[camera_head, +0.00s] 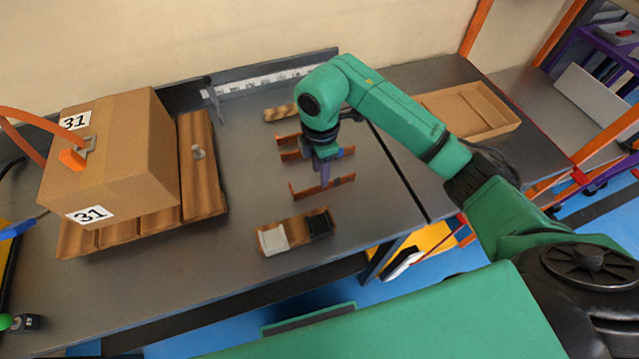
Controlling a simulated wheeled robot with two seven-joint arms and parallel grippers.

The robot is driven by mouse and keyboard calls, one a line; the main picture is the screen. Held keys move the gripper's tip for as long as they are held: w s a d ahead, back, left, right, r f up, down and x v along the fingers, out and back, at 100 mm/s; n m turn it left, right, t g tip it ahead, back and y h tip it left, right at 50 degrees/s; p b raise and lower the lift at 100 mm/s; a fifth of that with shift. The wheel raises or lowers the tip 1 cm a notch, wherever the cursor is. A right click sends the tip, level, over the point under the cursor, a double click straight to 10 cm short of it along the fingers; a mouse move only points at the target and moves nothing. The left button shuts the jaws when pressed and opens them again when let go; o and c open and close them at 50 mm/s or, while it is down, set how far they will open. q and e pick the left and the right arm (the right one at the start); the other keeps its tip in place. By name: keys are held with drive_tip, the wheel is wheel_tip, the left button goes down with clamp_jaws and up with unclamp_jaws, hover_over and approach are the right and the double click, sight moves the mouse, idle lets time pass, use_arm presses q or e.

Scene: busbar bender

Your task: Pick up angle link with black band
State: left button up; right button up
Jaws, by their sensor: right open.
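A copper-coloured angle link (308,191) lies on the grey table, with a dark band near its right end. My right gripper (325,181) points down right at this link, over its middle. It is open, and its fingers hide part of the link. I cannot tell whether the fingers touch it. Another copper-coloured angle link (289,156) lies just behind, partly hidden by my right gripper and arm. My left gripper is not in view.
A wooden block with a white pad and a black pad (294,233) lies in front of the link. A cardboard box (125,150) stands on wooden planks at left. A grey rail (270,80) is at the back, and a shallow cardboard tray (470,108) at right.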

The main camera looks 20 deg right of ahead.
sight(334, 183)
wheel_tip(334, 183, down, 5)
drive_tip(key=shift+r+p, duration=0.1)
drive_tip(key=shift+p, duration=0.55)
clamp_jaws()
drive_tip(key=shift+a+r, duration=0.1)
idle(0.7)
